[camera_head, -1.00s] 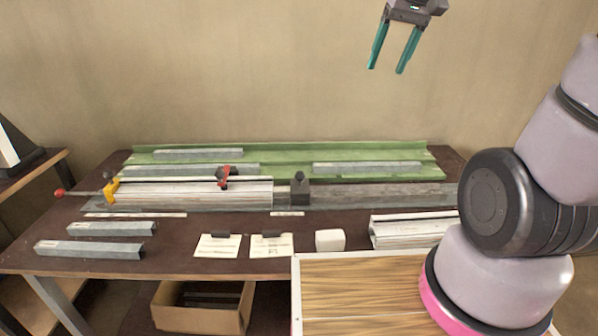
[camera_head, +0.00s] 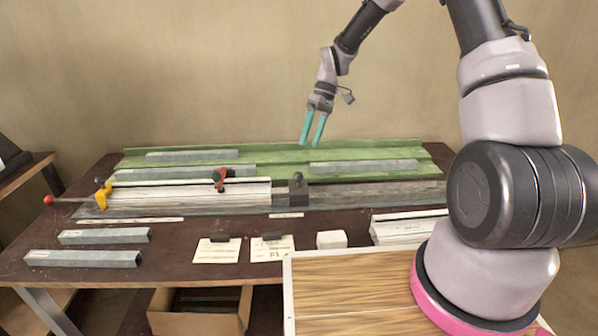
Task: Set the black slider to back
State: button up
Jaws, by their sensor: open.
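The black slider (camera_head: 298,190) is a dark block with a knob on top. It sits on the long clamp rail (camera_head: 370,194) near the middle of the bench, at the right end of a pale profile (camera_head: 190,194). My gripper (camera_head: 310,144) has two teal fingers that point down and stand apart, with nothing between them. It hangs above and behind the slider, in front of the green tray's far edge, and does not touch the slider.
A red clamp (camera_head: 221,178) stands on the rail left of the slider, and a yellow end piece (camera_head: 103,196) with a red-knobbed rod is at the far left. Grey bars lie in the green tray (camera_head: 280,162). Two paper cards and a white block (camera_head: 331,239) lie in front.

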jog(key=x, duration=1)
jog(key=shift+s+a+f, duration=0.2)
jog(key=shift+f, duration=0.1)
grip_shut()
dwell(1.0)
